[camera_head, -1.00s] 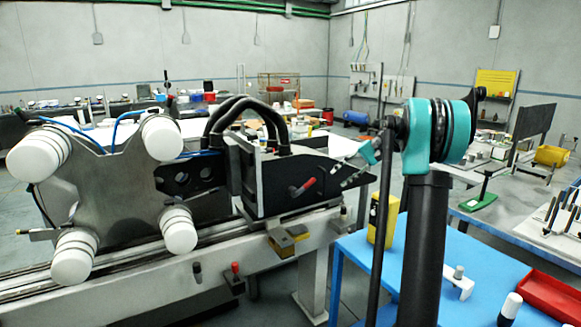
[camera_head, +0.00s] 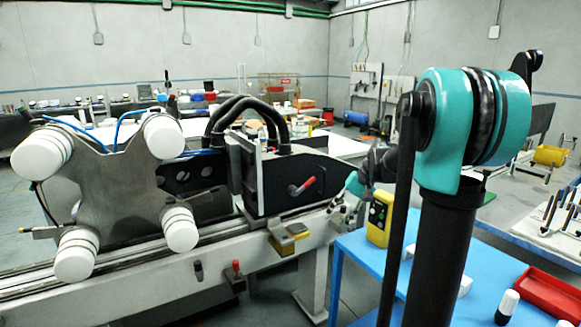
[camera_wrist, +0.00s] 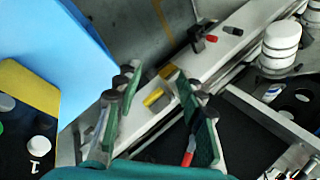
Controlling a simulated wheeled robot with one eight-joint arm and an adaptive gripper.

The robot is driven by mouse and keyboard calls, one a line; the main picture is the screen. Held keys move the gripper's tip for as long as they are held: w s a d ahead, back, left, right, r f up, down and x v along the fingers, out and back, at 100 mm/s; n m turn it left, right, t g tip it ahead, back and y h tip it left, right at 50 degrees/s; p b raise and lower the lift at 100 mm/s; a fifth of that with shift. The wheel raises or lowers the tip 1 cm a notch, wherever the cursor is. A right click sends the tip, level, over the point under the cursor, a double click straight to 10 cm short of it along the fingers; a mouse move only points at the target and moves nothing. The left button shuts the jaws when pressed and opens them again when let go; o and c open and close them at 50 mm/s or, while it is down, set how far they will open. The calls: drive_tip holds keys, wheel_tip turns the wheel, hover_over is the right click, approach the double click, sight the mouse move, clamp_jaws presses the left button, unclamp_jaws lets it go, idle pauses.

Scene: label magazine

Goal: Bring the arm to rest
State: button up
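My gripper (camera_wrist: 158,88) is open in the wrist view, with its two green-padded fingers apart and nothing between the pads. In the head view my gripper (camera_head: 342,208) is small, in front of the right end of the label machine (camera_head: 290,180) and left of the yellow control box (camera_head: 378,218). Its fingertips are too small to tell apart there. My arm's teal joint and black links stand in the right half of the head view and hide part of the blue table. In the wrist view a red handle (camera_wrist: 188,158) shows beside the right finger.
The blue table (camera_head: 490,265) carries the yellow control box, a red tray (camera_head: 548,297) and a white-and-black bottle (camera_head: 507,308). White rollers (camera_head: 180,228) stick out on the machine's left. The machine's rail (camera_head: 100,275) runs along the front. Grey floor shows between rail and table.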

drive_tip(key=s+d+f+t+h, duration=0.1)
drive_tip(key=s+f+h, duration=0.1)
drive_tip(key=s+f, duration=0.3)
drive_tip(key=s+d+f+n+t+h, duration=0.1)
drive_tip(key=s+f, duration=0.4)
drive_tip(key=s, duration=0.5)
drive_tip(key=s+d+f+n+t+h, duration=0.1)
drive_tip(key=s+f+h, duration=0.1)
drive_tip(key=s+f, duration=0.3)
drive_tip(key=s, duration=0.3)
drive_tip(key=shift+s+d+h, duration=0.25)
drive_tip(key=shift+d+h, duration=0.05)
drive_tip(key=shift+h, duration=0.1)
